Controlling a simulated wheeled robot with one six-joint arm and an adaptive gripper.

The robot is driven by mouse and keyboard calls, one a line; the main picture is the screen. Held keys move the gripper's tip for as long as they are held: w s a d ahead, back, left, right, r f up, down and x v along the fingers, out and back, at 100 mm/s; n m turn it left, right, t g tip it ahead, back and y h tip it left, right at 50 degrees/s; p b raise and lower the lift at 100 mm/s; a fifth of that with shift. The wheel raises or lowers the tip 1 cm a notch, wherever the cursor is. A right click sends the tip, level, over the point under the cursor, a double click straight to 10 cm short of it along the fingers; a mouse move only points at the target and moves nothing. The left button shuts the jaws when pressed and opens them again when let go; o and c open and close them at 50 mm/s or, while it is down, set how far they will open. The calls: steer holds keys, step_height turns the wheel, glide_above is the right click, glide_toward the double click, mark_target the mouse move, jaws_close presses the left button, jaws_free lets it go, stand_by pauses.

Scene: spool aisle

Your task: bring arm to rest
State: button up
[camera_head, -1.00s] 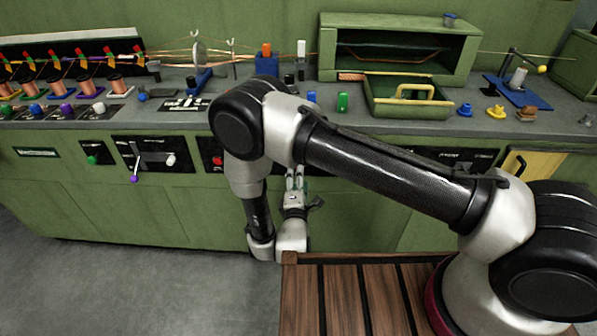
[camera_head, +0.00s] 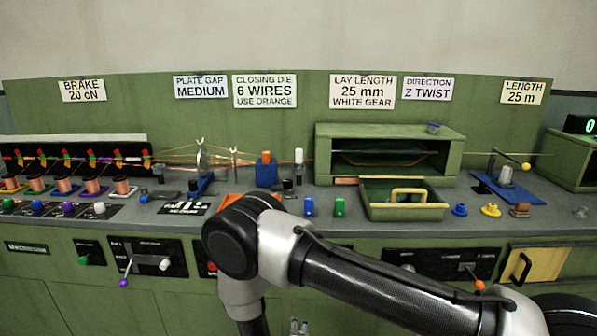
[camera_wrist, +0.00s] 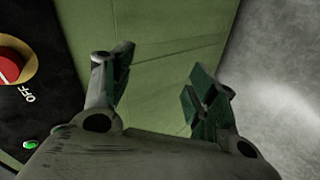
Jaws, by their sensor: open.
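My gripper (camera_wrist: 160,85) is open in the wrist view, with its two green-padded fingers spread and nothing between them. Behind the fingers is the plain green cabinet front (camera_wrist: 150,50). In the head view my arm is folded in front of the bench. Only a small bit of the gripper (camera_head: 299,326) shows at the bottom edge there.
A red OFF knob (camera_wrist: 10,68) on a black panel is left of the fingers, and grey floor (camera_wrist: 285,70) is on the right. The grey bench top bears copper spools (camera_head: 122,185), a green tray (camera_head: 405,212) and coloured pieces. Signs line the back panel.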

steer(key=s+a+r+m+g, duration=0.2)
steer(key=s+r+m+g, duration=0.2)
steer(key=s+g, duration=0.25)
steer(key=s+d+r+m+g, duration=0.1)
steer(key=d+r+g, duration=0.15)
steer(key=r, duration=0.45)
steer(key=s+d+r+m+g, duration=0.1)
steer(key=d+r+m+g, duration=0.15)
steer(key=r, duration=0.45)
steer(key=s+d+r+m+t, duration=0.1)
steer(key=s+d+r+m, duration=0.1)
steer(key=d+r, duration=0.9)
steer(key=s+d+r+m+t, duration=0.2)
steer(key=s+d+r, duration=0.3)
steer(key=d+r, duration=0.7)
steer(key=s+d+r+m+t, duration=0.2)
steer(key=s+d+r+m, duration=0.1)
steer(key=d+r, duration=0.8)
steer(key=shift+s+d+r+m+h, duration=0.15)
steer(key=shift+s+r+m+h, duration=0.25)
steer(key=shift+r, duration=0.55)
